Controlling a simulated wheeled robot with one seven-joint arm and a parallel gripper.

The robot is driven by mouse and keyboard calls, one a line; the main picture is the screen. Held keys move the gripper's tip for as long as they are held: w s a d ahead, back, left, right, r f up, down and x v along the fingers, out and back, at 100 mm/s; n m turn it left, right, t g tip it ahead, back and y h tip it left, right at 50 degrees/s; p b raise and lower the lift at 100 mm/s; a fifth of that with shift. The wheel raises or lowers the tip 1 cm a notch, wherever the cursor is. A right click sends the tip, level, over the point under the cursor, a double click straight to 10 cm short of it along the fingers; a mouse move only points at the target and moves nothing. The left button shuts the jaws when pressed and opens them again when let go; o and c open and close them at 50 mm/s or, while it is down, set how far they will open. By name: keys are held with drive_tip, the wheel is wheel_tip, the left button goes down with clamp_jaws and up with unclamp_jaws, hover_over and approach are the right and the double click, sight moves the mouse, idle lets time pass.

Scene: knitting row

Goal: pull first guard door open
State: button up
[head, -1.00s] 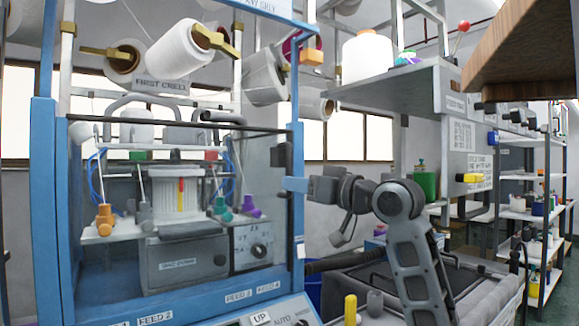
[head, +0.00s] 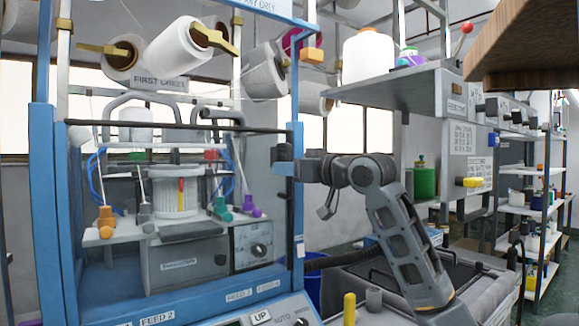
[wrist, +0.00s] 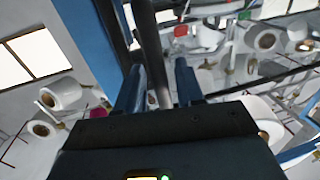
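The first guard door (head: 262,150) is a clear panel with a dark top rail on the blue-framed knitting machine, and it looks closed. Its dark handle (head: 284,152) is at the panel's right edge. My gripper (head: 287,168) reaches in from the right and is at the handle in the head view, partly covering its lower end. In the wrist view my gripper (wrist: 160,66) has its two blue fingers apart, with a dark bar (wrist: 150,45), apparently the handle, between them. The bar lies nearer the left finger. I cannot tell whether either finger touches it.
Yarn cones (head: 178,52) hang above the machine. A control panel (head: 265,318) with an UP button is below the door. A grey shelf (head: 392,90) with a white cone is right of the machine. A brown wooden edge (head: 520,50) fills the top right.

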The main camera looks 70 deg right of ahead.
drive_tip(key=shift+w, duration=0.1)
clamp_jaws()
idle(0.5)
